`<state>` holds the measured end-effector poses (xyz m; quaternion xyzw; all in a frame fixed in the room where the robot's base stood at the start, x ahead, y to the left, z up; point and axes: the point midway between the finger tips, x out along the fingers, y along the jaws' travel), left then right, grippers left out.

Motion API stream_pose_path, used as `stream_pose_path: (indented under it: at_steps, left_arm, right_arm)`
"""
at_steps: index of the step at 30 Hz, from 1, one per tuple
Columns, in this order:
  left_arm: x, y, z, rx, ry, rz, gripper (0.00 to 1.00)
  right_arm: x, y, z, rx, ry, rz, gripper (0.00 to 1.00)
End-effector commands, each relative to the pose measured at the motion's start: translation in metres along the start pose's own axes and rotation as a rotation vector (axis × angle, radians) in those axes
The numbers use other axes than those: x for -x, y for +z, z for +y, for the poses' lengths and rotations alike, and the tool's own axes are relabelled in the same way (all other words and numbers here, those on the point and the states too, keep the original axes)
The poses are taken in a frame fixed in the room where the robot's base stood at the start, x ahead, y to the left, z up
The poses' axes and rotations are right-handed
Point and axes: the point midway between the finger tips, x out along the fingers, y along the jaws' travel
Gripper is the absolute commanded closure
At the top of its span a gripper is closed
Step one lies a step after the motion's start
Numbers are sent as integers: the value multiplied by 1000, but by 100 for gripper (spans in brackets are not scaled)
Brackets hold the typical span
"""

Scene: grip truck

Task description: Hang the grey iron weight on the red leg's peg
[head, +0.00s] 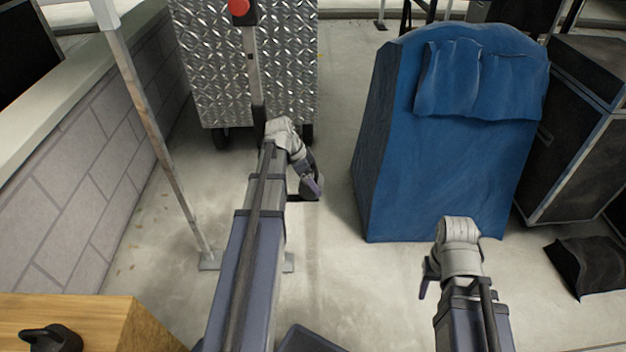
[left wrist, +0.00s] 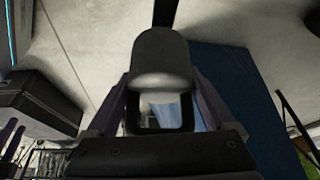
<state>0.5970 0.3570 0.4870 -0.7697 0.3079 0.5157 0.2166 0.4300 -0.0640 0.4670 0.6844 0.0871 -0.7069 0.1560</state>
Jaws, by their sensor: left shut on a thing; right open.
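My left gripper (head: 312,188) is shut and points down in front of the metal case. In the left wrist view a grey rounded thing (left wrist: 162,55) with a dark square loop sits between its fingers (left wrist: 160,108); it looks like the iron weight. In the head view only a small dark part of it (head: 319,172) shows beside the gripper. A red round knob (head: 238,7) tops a grey upright (head: 253,65) behind my left arm; I cannot tell whether this is the red leg, and no peg is clear. My right gripper (head: 428,278) is open and empty, low before the blue cover.
A diamond-plate case (head: 205,60) on wheels stands at the back. A blue-covered block (head: 430,170) stands at right, beside black cases (head: 570,150). A thin pole (head: 150,125) rises at left. A dark handled thing (head: 50,338) lies on a wooden box (head: 130,325).

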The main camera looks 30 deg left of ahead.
Motion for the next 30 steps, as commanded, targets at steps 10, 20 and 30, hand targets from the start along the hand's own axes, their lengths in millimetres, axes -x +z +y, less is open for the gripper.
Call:
stream_pose_path:
  at_steps: [10,20,30]
  left_arm:
    - [-3,10,0,22,7,11,100]
    - [-5,11,0,22,7,11,100]
    - [-5,11,-1,21,6,10,0]
  right_arm:
    - [-7,0,-1,0,0,0,50]
    - [-10,0,-1,0,0,0,50]
    - [-10,0,-1,0,0,0,50]
